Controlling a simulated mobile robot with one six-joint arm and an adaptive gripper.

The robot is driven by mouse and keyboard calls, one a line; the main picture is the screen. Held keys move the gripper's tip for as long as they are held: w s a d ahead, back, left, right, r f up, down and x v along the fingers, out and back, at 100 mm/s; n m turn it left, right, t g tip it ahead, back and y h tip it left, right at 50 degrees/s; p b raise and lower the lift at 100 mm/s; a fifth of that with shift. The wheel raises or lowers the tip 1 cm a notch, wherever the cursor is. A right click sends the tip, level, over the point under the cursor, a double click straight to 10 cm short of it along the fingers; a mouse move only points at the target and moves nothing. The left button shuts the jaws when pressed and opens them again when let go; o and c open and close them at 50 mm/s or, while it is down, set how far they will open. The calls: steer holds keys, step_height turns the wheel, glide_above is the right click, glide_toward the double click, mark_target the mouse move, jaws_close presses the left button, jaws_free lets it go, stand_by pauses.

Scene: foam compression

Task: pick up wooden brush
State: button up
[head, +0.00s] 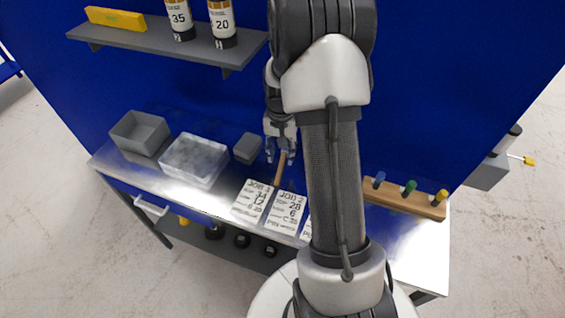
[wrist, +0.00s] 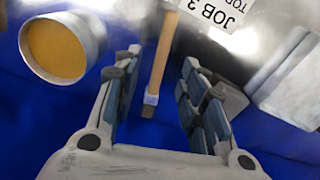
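The wooden brush (head: 279,170) lies on the metal bench, partly hidden by my gripper in the head view. In the wrist view the brush (wrist: 160,60) shows a tan wooden handle, a pale ferrule and a short dark tip. My gripper (head: 282,154) is low over the brush and points down at it. In the wrist view my gripper (wrist: 160,66) is open, with one finger on each side of the brush and visible gaps between. The exact height of the fingertips above the bench is hard to tell.
Job cards (head: 286,212) lie beside the brush. A grey block (head: 247,148), clear box (head: 195,160) and grey bin (head: 140,132) stand to the left. A wooden peg rack (head: 405,198) is at right. A round yellow-filled container (wrist: 60,48) stands near my gripper. A shelf (head: 165,42) is above.

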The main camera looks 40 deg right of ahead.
mark_target(280, 168)
steer(key=shift+w+d+f+b, duration=0.15)
steer(key=shift+f+b, duration=0.5)
steer(key=shift+f, duration=1.1)
steer(key=shift+w+a+f+b, duration=0.2)
steer(key=shift+f+b, duration=0.45)
steer(key=shift+f, duration=1.1)
steer(key=shift+c, duration=0.3)
jaws_close()
